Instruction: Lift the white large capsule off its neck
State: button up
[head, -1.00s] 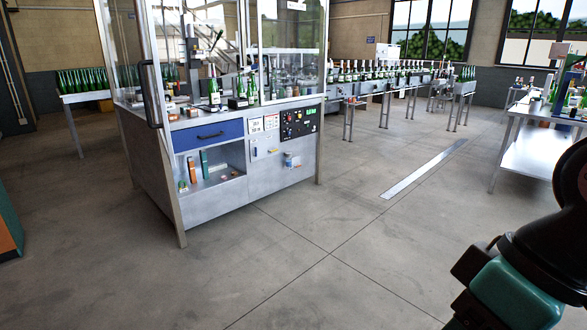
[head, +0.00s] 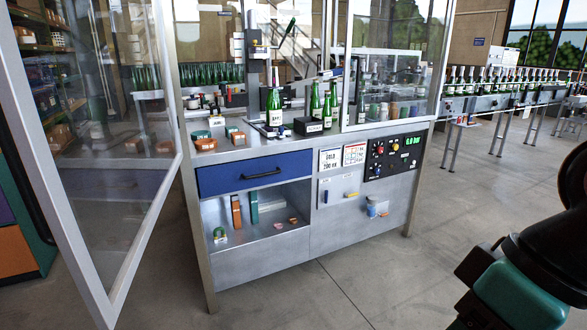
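I cannot make out a white large capsule on a neck at this size. A green bottle (head: 275,108) with a white label stands upright under the machine's vertical head (head: 254,48), on the deck of the steel cabinet. More green bottles (head: 315,102) stand just right of it, behind a small black block (head: 308,126). Another labelled bottle (head: 361,103) stands farther right, behind the clear panel. Part of my dark and teal arm shows at the lower right, well away from the bottles. My gripper's fingertips are not in view.
A framed clear door (head: 150,222) stands swung open at the left front of the cabinet (head: 262,262). The blue drawer (head: 253,172) is shut. Small boxes (head: 205,144) lie on the deck's left. A conveyor (head: 487,103) with bottles runs right. Floor in front right is clear.

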aim_at(273, 79)
jog(key=u, duration=0.3)
jog(key=i, duration=1.35)
jog(key=z, duration=0.35)
jog(key=i, duration=1.95)
jog(key=u, duration=0.4)
